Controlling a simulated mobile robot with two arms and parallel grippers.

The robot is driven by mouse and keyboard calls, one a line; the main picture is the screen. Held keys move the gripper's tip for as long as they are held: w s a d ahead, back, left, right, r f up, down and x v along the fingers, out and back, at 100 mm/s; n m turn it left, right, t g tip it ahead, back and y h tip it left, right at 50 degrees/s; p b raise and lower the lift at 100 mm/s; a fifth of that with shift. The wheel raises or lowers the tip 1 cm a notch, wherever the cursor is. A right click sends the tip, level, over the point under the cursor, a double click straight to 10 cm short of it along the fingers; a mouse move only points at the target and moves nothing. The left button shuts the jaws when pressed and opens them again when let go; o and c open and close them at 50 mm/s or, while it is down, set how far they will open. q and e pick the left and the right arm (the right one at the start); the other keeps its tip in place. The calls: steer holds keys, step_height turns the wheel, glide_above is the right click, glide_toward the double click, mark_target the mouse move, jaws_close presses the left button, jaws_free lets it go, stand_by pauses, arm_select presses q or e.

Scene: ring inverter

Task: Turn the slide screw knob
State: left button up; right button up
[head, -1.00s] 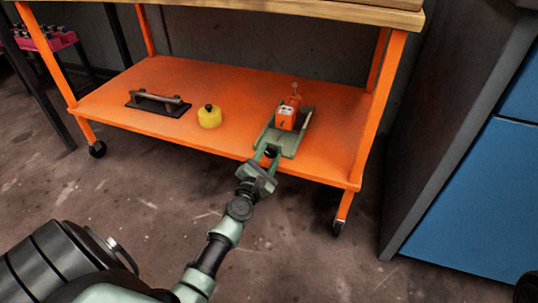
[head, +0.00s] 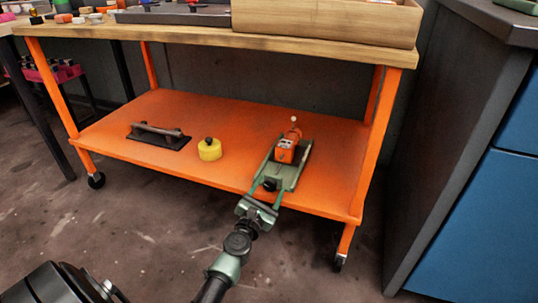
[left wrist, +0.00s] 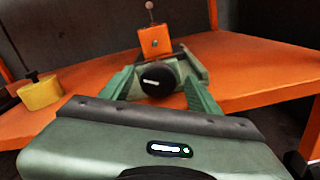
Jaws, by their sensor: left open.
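The slide device has a green base (head: 290,170) with an orange block (head: 286,150) on it and lies on the orange shelf. Its round black screw knob (head: 270,184) is at the near end, by the shelf's front edge. In the left wrist view the knob (left wrist: 160,78) shows a white mark. My left gripper (head: 265,194) is open, with one finger on each side of the knob. In the left wrist view gaps show between the knob and both fingers (left wrist: 160,92). My right gripper is not in view.
A yellow round weight (head: 209,151) and a black plate with a handle (head: 158,136) lie left of the device on the shelf (head: 225,115). The wooden tabletop (head: 200,38) is above. A blue-fronted cabinet (head: 475,230) stands at the right.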

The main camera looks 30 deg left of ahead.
arm_select(q)
steer(key=n, duration=0.6)
steer(key=shift+r+n, duration=0.1)
steer(key=shift+n, duration=0.2)
steer(key=shift+s+n, duration=0.25)
steer(key=shift+n, duration=0.55)
steer(key=v, duration=0.7)
steer(key=s+d+r+m+t+y+p, duration=0.1)
steer(key=s+d+r+m+t+p, duration=0.1)
steer(key=r+m, duration=0.4)
steer(key=s+d+r+m+t+y+p, duration=0.1)
steer(key=d+r+m+y+p, duration=0.1)
steer(key=r+m, duration=0.5)
steer(key=s+d+r+m+t+y+p, duration=0.1)
steer(key=r+m, duration=0.5)
steer(key=r, duration=0.9)
steer(key=shift+s+d+m+t+p, duration=0.4)
steer(key=shift+s+d+t+p, duration=0.5)
steer(key=shift+d, duration=0.2)
